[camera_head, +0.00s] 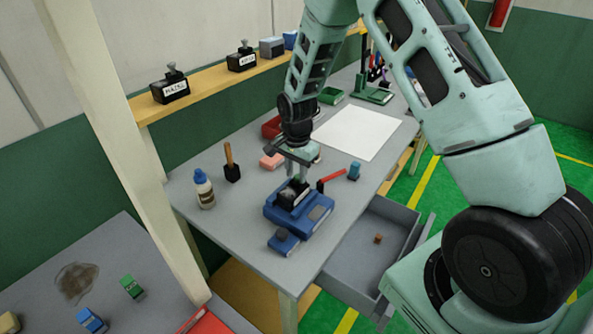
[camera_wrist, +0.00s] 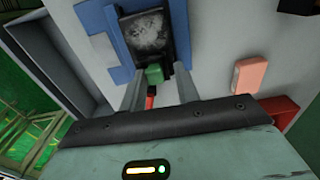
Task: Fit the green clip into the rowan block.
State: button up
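A black block (camera_head: 292,193) sits in a blue fixture (camera_head: 310,222) on the workbench; no name is readable on it. In the wrist view the black block (camera_wrist: 155,35) shows a scuffed grey face. A small green clip (camera_wrist: 155,74) is at the block's near edge, between my fingertips, with a visible gap on either side. Whether it is seated in the block cannot be told. My gripper (camera_head: 297,176) points down just above the block. In the wrist view my gripper (camera_wrist: 159,80) has its fingers apart. The clip is hard to make out in the head view.
A red lever (camera_head: 331,180) sticks out beside the fixture. An open drawer (camera_head: 365,255) juts out at right. Labelled black blocks (camera_head: 170,88) sit on the shelf.

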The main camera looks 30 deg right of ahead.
aim_at(298, 176)
jog(key=shift+s+d+p, duration=0.2)
jog(key=shift+s+p, duration=0.1)
jog(key=shift+s, duration=0.1)
notch_tip(298, 176, up, 11)
jog(key=b, duration=0.4)
jog(key=s+a+r+n, duration=0.3)
jog(key=s+a+n, duration=0.1)
jog(key=a, duration=0.3)
jog(key=s+a+r+n+y, duration=0.1)
jog(key=s+a+r+n, duration=0.2)
jog(key=s+a+n, duration=0.75)
jog(key=s+n, duration=0.2)
jog(key=s, duration=0.5)
jog(key=s+a+n, duration=0.3)
jog(key=s+n, duration=0.2)
jog(key=s, duration=0.4)
jog(key=shift+f, duration=0.25)
